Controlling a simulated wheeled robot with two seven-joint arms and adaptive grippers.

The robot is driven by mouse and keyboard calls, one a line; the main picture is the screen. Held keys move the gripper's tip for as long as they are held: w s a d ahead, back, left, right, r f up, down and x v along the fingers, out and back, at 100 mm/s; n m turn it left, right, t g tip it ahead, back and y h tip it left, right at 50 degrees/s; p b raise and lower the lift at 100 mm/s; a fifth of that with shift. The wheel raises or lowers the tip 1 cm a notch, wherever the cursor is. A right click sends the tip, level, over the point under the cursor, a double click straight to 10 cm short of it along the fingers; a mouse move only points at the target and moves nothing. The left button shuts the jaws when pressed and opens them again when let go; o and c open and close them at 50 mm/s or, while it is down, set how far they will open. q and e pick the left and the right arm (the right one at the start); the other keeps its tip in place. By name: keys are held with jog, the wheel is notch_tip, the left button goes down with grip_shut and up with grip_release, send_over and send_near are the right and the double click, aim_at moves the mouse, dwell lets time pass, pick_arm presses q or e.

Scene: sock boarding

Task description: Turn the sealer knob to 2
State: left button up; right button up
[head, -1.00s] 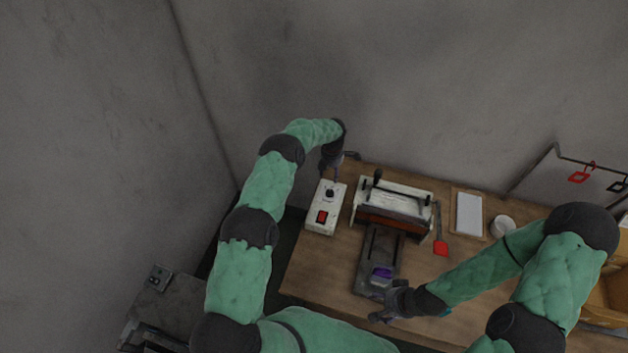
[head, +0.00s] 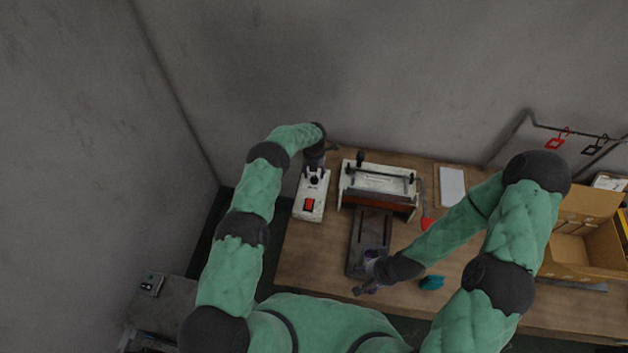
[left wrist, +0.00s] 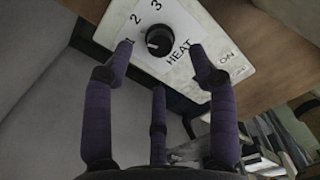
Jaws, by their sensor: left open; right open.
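The white sealer control box (head: 311,196) stands at the table's left edge, with a red switch and a black knob (head: 313,181). In the left wrist view the knob (left wrist: 158,41) sits beside the printed 2, 3 and HEAT. Its white mark faces the picture's left, towards the finger that partly covers the 1. My left gripper (left wrist: 162,58) is open, with its fingertips on either side of the knob and apart from it. It also shows behind the box in the head view (head: 322,150). My right gripper (head: 370,276) is open at the front of the dark plate (head: 371,225).
The white sealer press (head: 378,183) with a black handle stands just right of the box. A white pad (head: 452,186), a red tag (head: 427,224), a teal item (head: 432,283) and an open cardboard box (head: 583,235) lie further right. Walls close in behind and left.

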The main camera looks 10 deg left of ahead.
aim_at(314, 178)
pick_arm(q)
jog(key=shift+f+b, duration=2.05)
jog(key=shift+f, duration=0.4)
jog(key=c, duration=1.1)
jog(key=shift+c, duration=0.2)
